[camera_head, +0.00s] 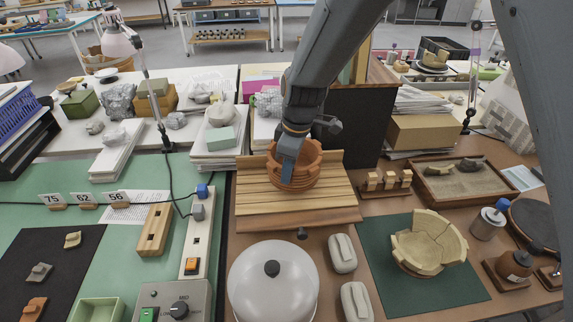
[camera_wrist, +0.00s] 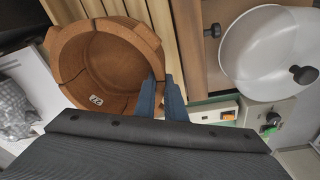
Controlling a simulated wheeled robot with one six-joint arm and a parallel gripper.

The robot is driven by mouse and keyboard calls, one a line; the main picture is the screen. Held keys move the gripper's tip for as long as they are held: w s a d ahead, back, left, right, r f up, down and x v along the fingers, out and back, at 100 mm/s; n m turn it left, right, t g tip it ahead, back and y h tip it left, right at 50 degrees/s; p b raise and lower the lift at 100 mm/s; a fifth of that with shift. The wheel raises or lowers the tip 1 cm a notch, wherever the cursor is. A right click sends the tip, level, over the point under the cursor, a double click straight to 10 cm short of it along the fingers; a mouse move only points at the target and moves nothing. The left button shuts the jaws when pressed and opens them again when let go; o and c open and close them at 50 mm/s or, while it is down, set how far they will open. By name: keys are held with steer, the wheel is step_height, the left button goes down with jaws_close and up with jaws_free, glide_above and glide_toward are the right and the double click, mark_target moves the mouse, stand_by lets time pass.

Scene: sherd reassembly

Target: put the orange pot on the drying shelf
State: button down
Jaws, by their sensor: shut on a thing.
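The orange pot (camera_head: 307,166) is round and open-topped, with dark crack lines and a small numbered label inside in the wrist view (camera_wrist: 95,65). It is upright over the back part of the slatted wooden drying shelf (camera_head: 262,212); the shelf's slats also show in the wrist view (camera_wrist: 190,45). I cannot tell whether the pot's base touches the slats. My gripper (camera_head: 284,174) is shut on the pot's wall, and its blue fingers show at the rim in the wrist view (camera_wrist: 161,92).
A white domed lid (camera_head: 272,285) stands in front of the shelf. A dark panel (camera_head: 352,128) rises behind its right side. A cream broken bowl (camera_head: 428,245) sits on a green mat to the right. The shelf's front slats are clear.

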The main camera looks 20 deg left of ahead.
steer(key=shift+f+p, duration=0.5)
steer(key=shift+f, duration=1.35)
steer(key=c, duration=1.8)
jaws_free()
steer(key=shift+s, duration=0.1)
steer(key=r+b, duration=0.1)
steer(key=r, duration=0.3)
steer(key=d+r+b, duration=0.1)
steer(key=r, duration=0.3)
steer(key=r+b, duration=0.1)
steer(key=r, duration=0.3)
steer(key=shift+s+d+b, duration=0.15)
steer(key=shift+d+b, duration=0.2)
steer(key=shift+d, duration=0.05)
